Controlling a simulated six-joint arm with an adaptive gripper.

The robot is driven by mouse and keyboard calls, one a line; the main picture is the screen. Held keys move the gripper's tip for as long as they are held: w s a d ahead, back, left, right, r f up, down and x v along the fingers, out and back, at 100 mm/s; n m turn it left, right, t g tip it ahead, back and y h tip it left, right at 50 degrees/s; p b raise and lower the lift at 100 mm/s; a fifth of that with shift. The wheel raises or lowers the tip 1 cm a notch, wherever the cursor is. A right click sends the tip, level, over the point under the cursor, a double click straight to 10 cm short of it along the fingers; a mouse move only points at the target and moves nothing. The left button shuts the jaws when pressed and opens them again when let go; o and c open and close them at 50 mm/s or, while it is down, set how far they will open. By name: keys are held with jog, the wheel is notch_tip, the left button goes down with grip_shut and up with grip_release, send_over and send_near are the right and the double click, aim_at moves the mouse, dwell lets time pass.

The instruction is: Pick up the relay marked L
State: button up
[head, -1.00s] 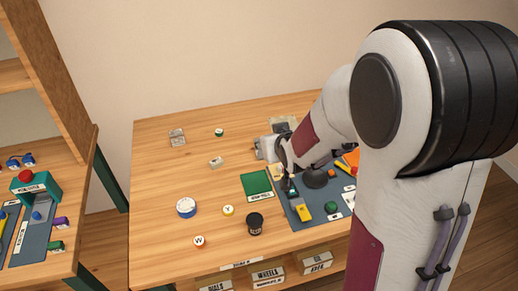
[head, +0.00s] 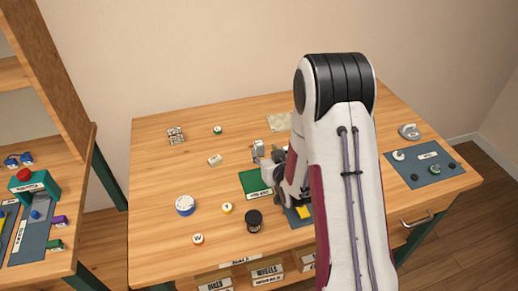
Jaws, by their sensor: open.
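I cannot pick out the relay marked L for certain; the lettering on the small blocks is too small to read. A small pale block (head: 215,160) lies on the wooden table left of my gripper. Another pale block (head: 258,146) shows right beside the gripper's far side. My gripper (head: 266,162) is open, low over the table behind the green mat (head: 255,181). My own arm hides part of it and much of the table's middle. I cannot tell whether its fingers touch anything.
A white-blue round tin (head: 185,205), a black jar (head: 254,222), a yellow button (head: 227,208) and a white W button (head: 198,239) stand at front left. A patterned block (head: 176,135) lies at back left. A grey mat (head: 425,164) with small parts lies at right.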

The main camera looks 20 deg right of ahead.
aim_at(261, 147)
jog(key=shift+f, duration=0.5)
jog(key=shift+w, duration=0.1)
jog(key=shift+x, duration=1.25)
jog(key=shift+w, duration=0.15)
jog(key=shift+x, duration=2.45)
jog(key=shift+r, duration=0.2)
grip_shut()
